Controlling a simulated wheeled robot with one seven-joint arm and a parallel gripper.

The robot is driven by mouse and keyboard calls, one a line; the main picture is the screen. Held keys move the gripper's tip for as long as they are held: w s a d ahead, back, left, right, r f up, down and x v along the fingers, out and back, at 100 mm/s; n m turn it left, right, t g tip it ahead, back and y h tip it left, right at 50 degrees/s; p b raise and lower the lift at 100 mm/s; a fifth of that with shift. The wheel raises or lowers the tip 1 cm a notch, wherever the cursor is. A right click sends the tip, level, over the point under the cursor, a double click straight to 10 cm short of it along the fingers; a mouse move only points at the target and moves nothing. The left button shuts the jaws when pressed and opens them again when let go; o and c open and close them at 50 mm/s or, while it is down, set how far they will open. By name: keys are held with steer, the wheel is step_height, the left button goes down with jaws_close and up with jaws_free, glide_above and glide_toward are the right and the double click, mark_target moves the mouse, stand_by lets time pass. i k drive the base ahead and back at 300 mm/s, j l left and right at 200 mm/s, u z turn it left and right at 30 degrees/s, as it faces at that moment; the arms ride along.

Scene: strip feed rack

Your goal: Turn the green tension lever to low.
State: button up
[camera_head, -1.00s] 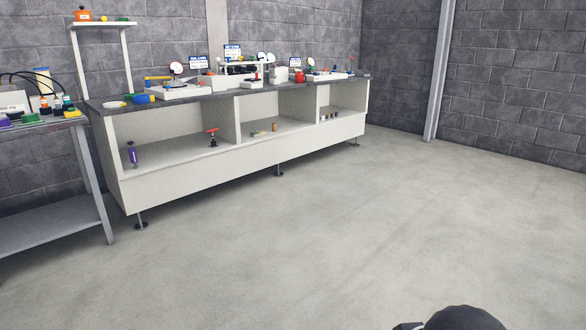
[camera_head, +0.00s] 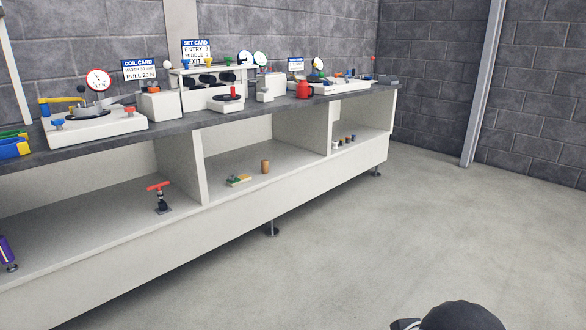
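I cannot make out the green tension lever for certain. A white unit (camera_head: 95,127) at the left of the bench top carries a round dial (camera_head: 98,79), a yellow arm, and blue and red knobs. Further right, a white roller rack (camera_head: 212,77) with black knobs stands under a set card (camera_head: 196,51). Other small dials and a white unit (camera_head: 340,87) stand at the far right end, too small to read for levers. My gripper is not in view; only a dark rounded part of my body shows at the bottom right.
The long bench has a dark top (camera_head: 180,126) and open shelves below. The floor (camera_head: 400,240) in front and right is clear.

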mark_target(320, 74)
steer(key=i+j, duration=0.1)
steer(key=i, duration=1.45)
steer(key=i+u, duration=0.15)
steer(key=i, duration=0.25)
steer(key=i+l+u, duration=0.15)
steer(key=i, duration=0.25)
steer(key=i+l+u, duration=0.15)
steer(key=i, duration=0.25)
